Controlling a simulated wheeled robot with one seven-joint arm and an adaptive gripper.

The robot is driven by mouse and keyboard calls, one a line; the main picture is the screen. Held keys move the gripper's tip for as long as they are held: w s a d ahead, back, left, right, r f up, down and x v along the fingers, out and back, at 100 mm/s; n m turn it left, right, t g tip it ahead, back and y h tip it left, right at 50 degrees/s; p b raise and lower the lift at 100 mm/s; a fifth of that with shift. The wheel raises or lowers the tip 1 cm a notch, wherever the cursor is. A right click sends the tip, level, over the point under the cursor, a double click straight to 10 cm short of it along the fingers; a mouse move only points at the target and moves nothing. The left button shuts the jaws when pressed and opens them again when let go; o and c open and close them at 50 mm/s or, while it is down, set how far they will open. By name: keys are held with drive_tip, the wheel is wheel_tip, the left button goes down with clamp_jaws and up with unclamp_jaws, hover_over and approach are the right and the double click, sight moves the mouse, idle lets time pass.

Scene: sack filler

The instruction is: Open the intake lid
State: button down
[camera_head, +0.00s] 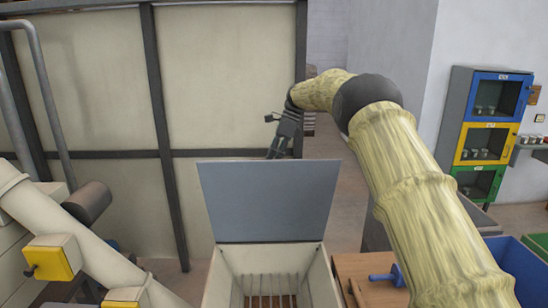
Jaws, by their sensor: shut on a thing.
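The intake lid (268,202) is a flat grey panel. It stands raised, close to upright, at the far edge of the cream intake box (226,280). The box mouth is uncovered and shows a grate of bars (270,284) inside. My gripper (275,155) is at the lid's top edge, its fingers pointing down and reaching behind the panel. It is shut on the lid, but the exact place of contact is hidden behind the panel.
A large panelled cream wall with dark posts (157,120) stands behind the lid. A sloping pipe (85,255) with yellow boxes is at the left. A wooden bench (380,290) with a blue tool and a blue bin (520,268) are at the right. Coloured shelves (487,135) stand farther back.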

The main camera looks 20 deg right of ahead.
drive_tip(key=c, duration=1.8)
unclamp_jaws()
drive_tip(key=shift+f, duration=0.55)
drive_tip(key=o, duration=0.4)
drive_tip(key=shift+w+d, duration=0.1)
drive_tip(key=shift+w, duration=0.05)
drive_tip(key=shift+c, duration=0.2)
drive_tip(key=shift+w+f, duration=0.15)
drive_tip(key=shift+w, duration=0.25)
drive_tip(key=shift+s+r, duration=0.4)
drive_tip(key=v, duration=1.2)
drive_tip(key=shift+d, duration=0.1)
